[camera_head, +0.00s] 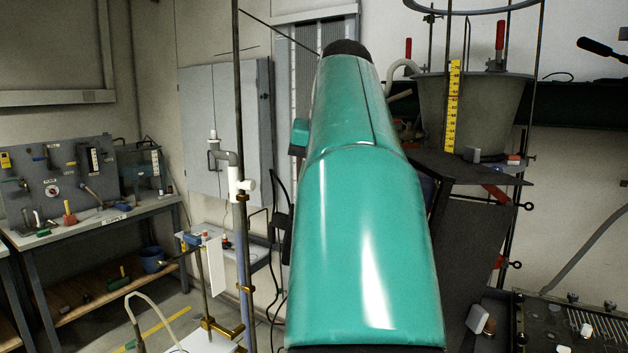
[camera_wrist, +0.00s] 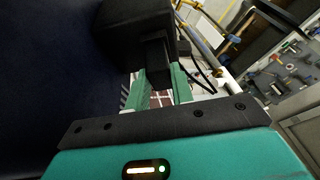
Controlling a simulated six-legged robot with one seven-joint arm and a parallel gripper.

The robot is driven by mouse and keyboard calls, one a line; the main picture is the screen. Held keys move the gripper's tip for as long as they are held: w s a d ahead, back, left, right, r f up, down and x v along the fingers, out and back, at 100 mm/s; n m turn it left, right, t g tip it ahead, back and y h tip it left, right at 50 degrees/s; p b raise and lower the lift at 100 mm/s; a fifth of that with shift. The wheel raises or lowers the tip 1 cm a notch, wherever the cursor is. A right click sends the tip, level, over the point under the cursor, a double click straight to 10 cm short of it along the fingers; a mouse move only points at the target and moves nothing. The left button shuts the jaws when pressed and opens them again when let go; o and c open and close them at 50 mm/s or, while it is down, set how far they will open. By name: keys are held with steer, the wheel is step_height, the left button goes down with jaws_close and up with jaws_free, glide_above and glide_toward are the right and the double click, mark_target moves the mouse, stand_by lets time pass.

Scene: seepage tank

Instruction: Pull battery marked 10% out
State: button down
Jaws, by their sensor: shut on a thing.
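In the wrist view my gripper (camera_wrist: 160,82) shows two green fingers closed on the narrow lower part of a black block (camera_wrist: 138,28). The wide part of the block is beyond the fingers at the top of the picture. No 10% mark can be read on it, so I cannot tell from the picture whether it is the battery. In the head view my teal arm fills the middle and hides my gripper and whatever it holds. No battery with a readable mark shows in either view.
In the head view a workbench (camera_head: 95,222) with tools stands at the left. A large grey tank (camera_head: 420,108) with a yellow scale (camera_head: 453,105) stands at the right on a dark stand. A thin pole with a white pipe fitting (camera_head: 238,186) rises left of my arm.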

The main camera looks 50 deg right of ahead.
steer(key=shift+r, duration=0.3)
stand_by(0.4)
steer(key=shift+s+d+r, duration=0.15)
steer(key=shift+s+r, duration=0.05)
steer(key=shift+r, duration=0.9)
steer(key=shift+s+d+r, duration=0.15)
steer(key=shift+s+r, duration=0.05)
steer(key=shift+r, duration=0.85)
